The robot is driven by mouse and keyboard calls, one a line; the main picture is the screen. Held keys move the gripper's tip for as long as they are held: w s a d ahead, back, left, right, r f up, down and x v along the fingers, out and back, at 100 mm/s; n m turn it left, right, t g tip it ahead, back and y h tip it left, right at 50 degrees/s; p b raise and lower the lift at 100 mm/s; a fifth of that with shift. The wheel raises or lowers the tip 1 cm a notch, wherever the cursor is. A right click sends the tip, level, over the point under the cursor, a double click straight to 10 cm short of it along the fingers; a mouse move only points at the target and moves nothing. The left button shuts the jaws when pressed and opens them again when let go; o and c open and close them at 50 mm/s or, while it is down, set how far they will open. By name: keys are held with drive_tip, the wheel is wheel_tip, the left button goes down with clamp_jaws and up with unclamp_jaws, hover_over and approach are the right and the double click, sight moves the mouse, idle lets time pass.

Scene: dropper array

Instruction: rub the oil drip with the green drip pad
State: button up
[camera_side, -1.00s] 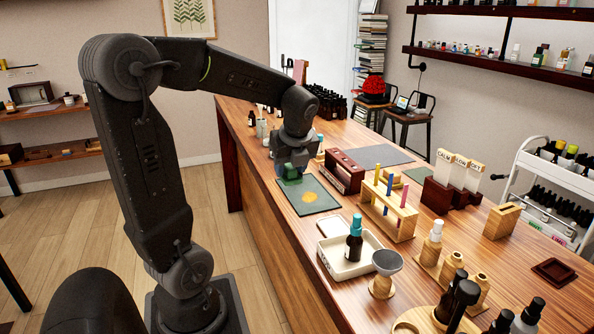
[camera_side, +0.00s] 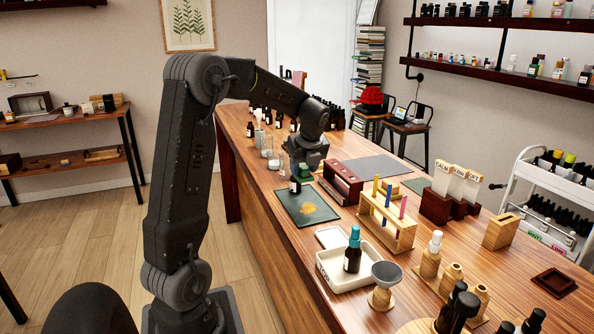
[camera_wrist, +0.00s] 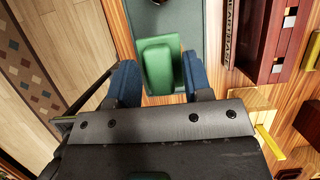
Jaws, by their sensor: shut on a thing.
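My gripper (camera_side: 306,160) is shut on the green drip pad (camera_side: 304,174), near the far edge of a dark green mat (camera_side: 286,205). In the wrist view the pad (camera_wrist: 160,68) sits between the two blue fingertips, with the mat (camera_wrist: 190,22) below it. The oil drip (camera_side: 309,208) is an uneven yellow-orange patch on the mat, nearer the side camera than the pad. The drip is not clearly visible in the wrist view. I cannot tell whether the pad touches the mat.
A small dark bottle (camera_side: 295,185) stands by the mat's far left edge, close to the pad. A red-brown rack (camera_side: 342,182) stands right of my gripper. A wooden rack with coloured sticks (camera_side: 387,222) and a white tray (camera_side: 350,268) are nearer the side camera.

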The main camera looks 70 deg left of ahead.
drive_tip(key=shift+w+a+f, duration=0.4)
drive_tip(key=shift+a, duration=0.25)
drive_tip(key=shift+f, duration=3)
wheel_tip(320, 180, down, 2)
drive_tip(key=shift+d, duration=3.55)
drive_tip(key=shift+a, duration=3.4)
drive_tip(key=shift+a+r, duration=0.2)
drive_tip(key=shift+a, duration=0.05)
drive_tip(key=shift+d+r, duration=0.1)
drive_tip(key=shift+r, duration=3.8)
